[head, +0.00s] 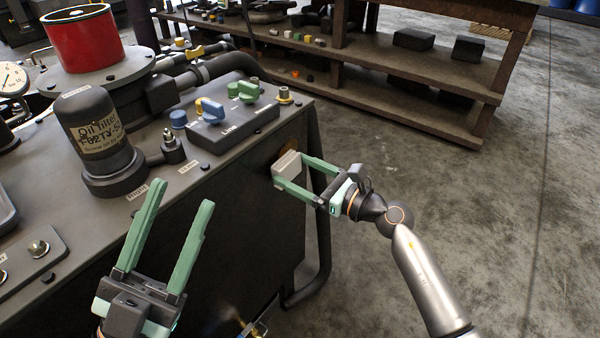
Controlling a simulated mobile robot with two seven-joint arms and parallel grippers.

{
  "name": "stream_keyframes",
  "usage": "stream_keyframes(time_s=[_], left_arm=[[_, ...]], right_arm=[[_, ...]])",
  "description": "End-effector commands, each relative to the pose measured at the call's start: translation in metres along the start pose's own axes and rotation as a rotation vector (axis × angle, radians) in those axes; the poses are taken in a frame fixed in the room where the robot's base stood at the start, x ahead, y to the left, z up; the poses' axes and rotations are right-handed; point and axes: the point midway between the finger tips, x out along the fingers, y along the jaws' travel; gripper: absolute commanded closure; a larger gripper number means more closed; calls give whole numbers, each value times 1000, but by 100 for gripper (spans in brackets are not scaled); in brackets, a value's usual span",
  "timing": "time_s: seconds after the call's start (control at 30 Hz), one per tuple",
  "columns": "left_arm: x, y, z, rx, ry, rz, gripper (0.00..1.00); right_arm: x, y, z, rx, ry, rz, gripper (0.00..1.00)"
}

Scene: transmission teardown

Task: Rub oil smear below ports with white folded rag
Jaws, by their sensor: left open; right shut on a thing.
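The white folded rag (289,165) is held between the fingertips of my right gripper (284,176). It is at the dark side face of the machine (240,215), near its right end and below the row of ports. I cannot tell if the rag presses on the face. A brownish oil smear (294,146) shows just above and behind the rag, partly hidden by it. My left gripper (181,193) is open and empty in front of the machine, with its fingers pointing up. The ports on the top edge include a brass-coloured fitting (284,96).
A port block with blue and green knobs (233,128) sits on the machine top. An oil filter (98,140) and a red cylinder (82,40) stand to the left. A black tube frame (319,210) runs down the right end. Wooden shelves (400,65) stand behind. Floor at right is clear.

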Motion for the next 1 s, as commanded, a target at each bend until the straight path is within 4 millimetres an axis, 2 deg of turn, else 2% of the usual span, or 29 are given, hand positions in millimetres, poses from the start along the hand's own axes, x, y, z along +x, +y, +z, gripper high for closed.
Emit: stream_keyframes(time_s=[0.47,0.8,1.0], left_arm=[[-2,1,2,1,0,1,50],[-18,9,16,1,0,1,50],[-20,10,18,2,0,3,50]], right_arm=[[8,-1,0,-1,0,-1,58],[6,-28,-5,-2,0,-1,58],[6,-37,-3,0,0,-1,58]])
